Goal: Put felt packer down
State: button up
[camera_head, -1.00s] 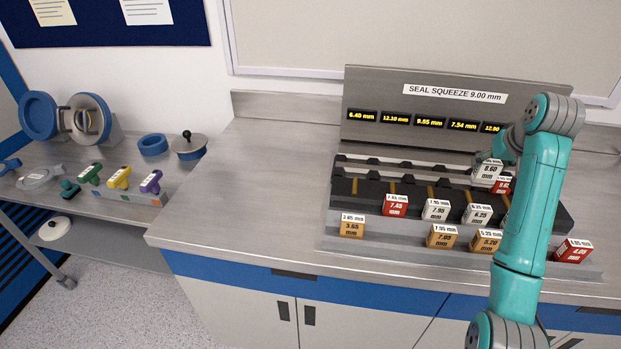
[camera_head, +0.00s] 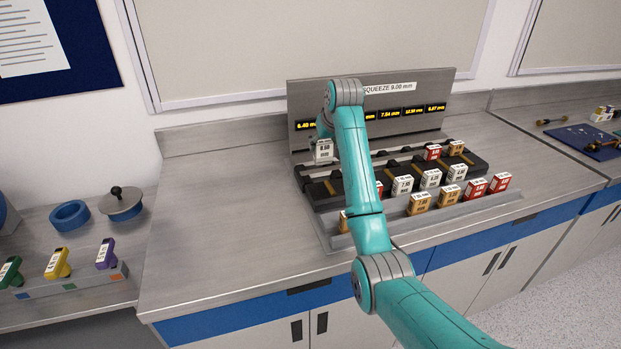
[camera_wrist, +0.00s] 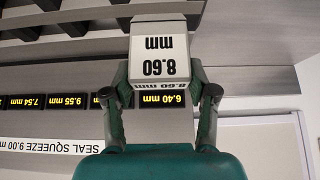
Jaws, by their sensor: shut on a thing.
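My gripper (camera_wrist: 161,97) is shut on a white block marked 8.60 mm (camera_wrist: 158,62), which I take as the felt packer. In the head view the block (camera_head: 323,152) is at the left end of the stepped rack (camera_head: 329,222), below the 6.40 mm display. In the wrist view, which is upside down, a finger grips each side of the block and the 6.40 mm display (camera_wrist: 162,99) shows just beyond it. I cannot tell whether the block touches the rack. My arm hides part of the rack's middle.
Several white, orange and red marked blocks stand on the rack, such as a white one (camera_head: 402,185) and an orange one (camera_head: 419,203). The panel (camera_head: 440,88) with lit displays rises behind. The counter (camera_head: 230,210) left of the rack is clear.

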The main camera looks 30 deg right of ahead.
aim_at(324, 153)
notch_tip(324, 153, down, 4)
jog(key=shift+a+f, duration=0.1)
jog(key=shift+f, duration=2.2)
jog(key=shift+f, duration=0.15)
jog(key=o, duration=1.2)
jog(key=shift+s+r, duration=0.1)
jog(key=shift+r, duration=0.25)
jog(key=v, duration=1.1)
jog(key=shift+s+r, duration=0.2)
jog(key=shift+r, duration=0.05)
